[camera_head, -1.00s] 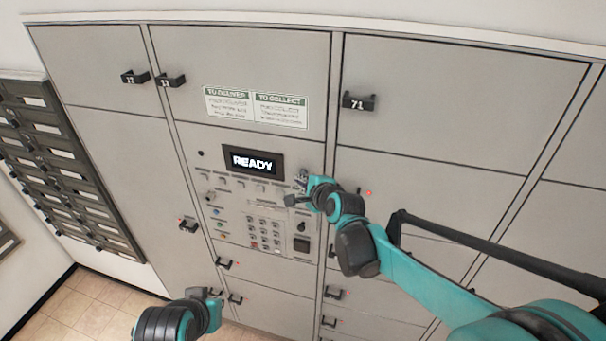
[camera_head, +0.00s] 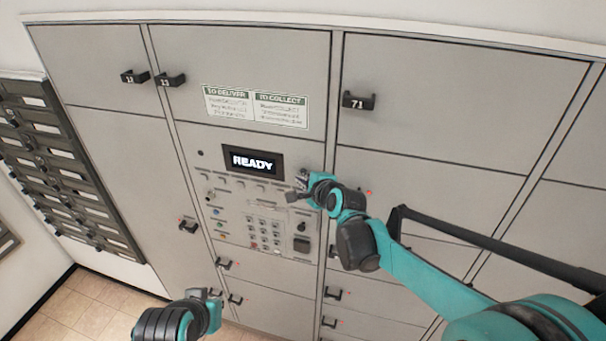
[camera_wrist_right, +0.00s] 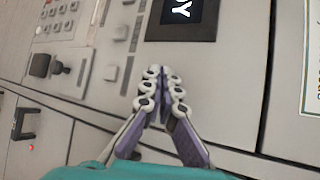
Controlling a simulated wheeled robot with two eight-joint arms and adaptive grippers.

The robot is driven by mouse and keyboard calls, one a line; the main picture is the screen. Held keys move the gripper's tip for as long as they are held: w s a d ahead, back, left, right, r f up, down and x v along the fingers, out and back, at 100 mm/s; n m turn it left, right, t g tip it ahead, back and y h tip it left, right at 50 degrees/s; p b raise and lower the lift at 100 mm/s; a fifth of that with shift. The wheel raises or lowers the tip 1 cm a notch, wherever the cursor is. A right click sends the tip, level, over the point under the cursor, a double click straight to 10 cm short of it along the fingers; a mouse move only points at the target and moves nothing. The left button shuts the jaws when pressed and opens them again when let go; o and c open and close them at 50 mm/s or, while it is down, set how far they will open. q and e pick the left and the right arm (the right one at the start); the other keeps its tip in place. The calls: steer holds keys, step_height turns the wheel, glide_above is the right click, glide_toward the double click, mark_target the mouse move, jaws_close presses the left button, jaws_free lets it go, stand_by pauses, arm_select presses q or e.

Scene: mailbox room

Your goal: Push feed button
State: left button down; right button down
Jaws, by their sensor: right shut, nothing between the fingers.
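The grey control panel (camera_head: 228,200) sits in the middle of the locker wall, with a black display (camera_head: 253,161) reading READY. A row of small buttons (camera_head: 237,183) runs below the display; their labels are too small to read, so I cannot tell which is the feed button. My right gripper (camera_head: 301,181) is shut and empty at the panel's right edge, right of the display. In the right wrist view its fingertips (camera_wrist_right: 161,74) are together, just below the display (camera_wrist_right: 182,18) and right of grey buttons (camera_wrist_right: 110,72). Contact cannot be told. My left gripper (camera_head: 214,296) is low; its fingers are unclear.
A keypad (camera_head: 264,233) and a dark square slot (camera_head: 302,244) lie lower on the panel. Locker handles stick out, including one marked 71 (camera_head: 358,101). Dark mailboxes (camera_head: 62,165) stand at the left. Tiled floor (camera_head: 85,306) shows at the lower left.

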steer(key=shift+w+d, duration=0.1)
steer(key=shift+w, duration=0.15)
steer(key=shift+s, duration=0.15)
stand_by(0.4)
steer(key=shift+s+a, duration=0.25)
steer(key=shift+s, duration=0.4)
steer(key=shift+s+a, duration=0.25)
steer(key=shift+s, duration=0.55)
steer(key=shift+s+a, duration=0.25)
steer(key=shift+s, duration=0.55)
steer(key=shift+s+a, duration=0.25)
steer(key=shift+s, duration=0.55)
